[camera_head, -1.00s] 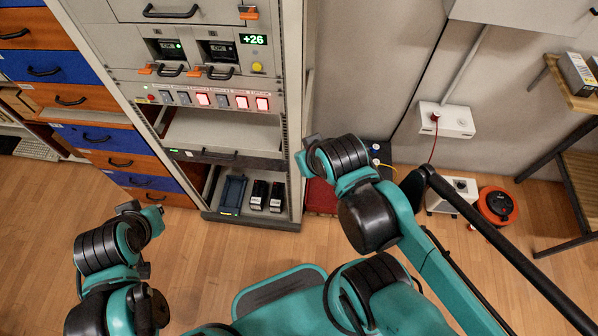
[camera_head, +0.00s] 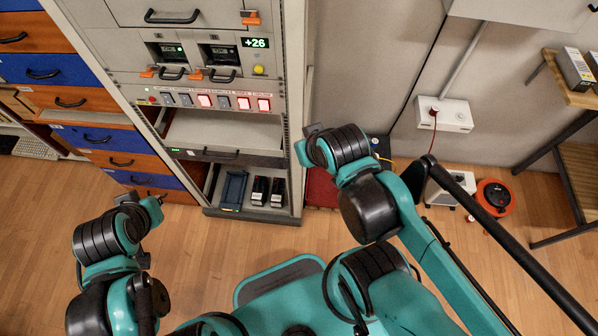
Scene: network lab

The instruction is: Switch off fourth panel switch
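The switch panel (camera_head: 194,102) is a horizontal strip on the tall grey rack, with a row of several rocker switches. From the left, the first switch (camera_head: 167,99) and second switch (camera_head: 185,100) look grey and unlit. The third switch (camera_head: 204,101) glows red. The fourth switch (camera_head: 223,102) looks grey and unlit. The fifth switch (camera_head: 243,103) and sixth switch (camera_head: 264,105) glow red. My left gripper (camera_head: 154,203) is low left, below and apart from the panel. My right gripper (camera_head: 303,143) is beside the rack's right post, apart from the switches. Neither gripper's fingers show clearly.
Above the panel are handled modules, a green "+26" display (camera_head: 255,43) and a yellow button (camera_head: 258,70). Below it are an open shelf and a drawer (camera_head: 230,157). Blue and orange drawers (camera_head: 100,138) stand left. Floor in front is clear.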

